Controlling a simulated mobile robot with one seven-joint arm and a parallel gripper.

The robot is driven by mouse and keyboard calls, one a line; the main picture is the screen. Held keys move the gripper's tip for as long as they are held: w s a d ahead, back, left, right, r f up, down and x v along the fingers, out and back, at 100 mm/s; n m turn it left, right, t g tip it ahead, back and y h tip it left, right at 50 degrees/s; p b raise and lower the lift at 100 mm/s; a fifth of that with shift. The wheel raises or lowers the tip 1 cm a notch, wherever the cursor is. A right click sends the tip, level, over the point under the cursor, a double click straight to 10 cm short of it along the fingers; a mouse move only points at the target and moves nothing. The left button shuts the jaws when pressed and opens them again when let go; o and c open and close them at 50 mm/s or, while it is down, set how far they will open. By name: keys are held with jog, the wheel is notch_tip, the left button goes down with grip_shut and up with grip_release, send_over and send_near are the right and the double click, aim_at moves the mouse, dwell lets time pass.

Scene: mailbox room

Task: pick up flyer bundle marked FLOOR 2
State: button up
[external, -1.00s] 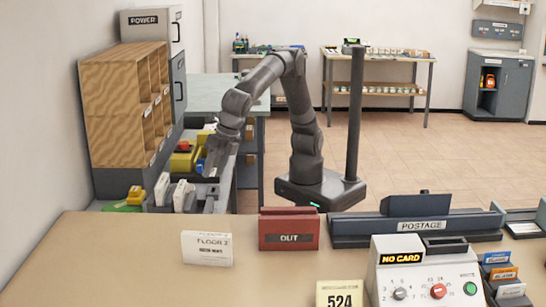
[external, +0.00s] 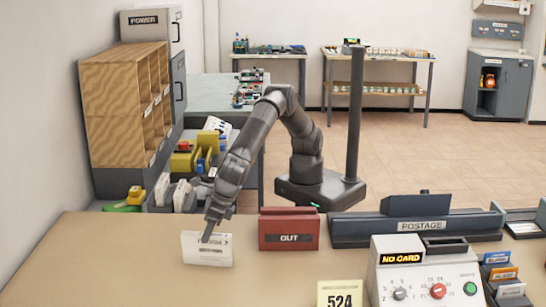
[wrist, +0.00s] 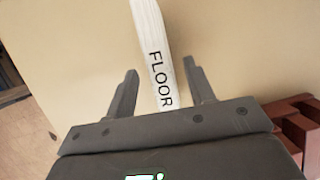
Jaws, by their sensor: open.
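The white flyer bundle (external: 206,249) stands upright on the tan counter, left of the red OUT box. In the wrist view its narrow top edge (wrist: 153,50) reads FLOOR; the number is hidden behind my gripper. My gripper (external: 207,236) is at the bundle, its lower part in front of the label in the external view. In the wrist view my gripper (wrist: 159,75) is open, with one finger on each side of the bundle and a gap visible on both sides. I cannot tell how far down the fingers reach.
The red OUT box (external: 289,230) stands just right of the bundle, and its red edge shows in the wrist view (wrist: 300,125). The POSTAGE unit (external: 420,228) is farther right. The tan counter (external: 120,265) is clear to the left.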

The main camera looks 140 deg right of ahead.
aim_at(207, 249)
jog(key=shift+x, duration=2.65)
jog(key=shift+a+f, duration=0.1)
jog(key=shift+f, duration=0.2)
jog(key=shift+c, duration=0.6)
grip_shut()
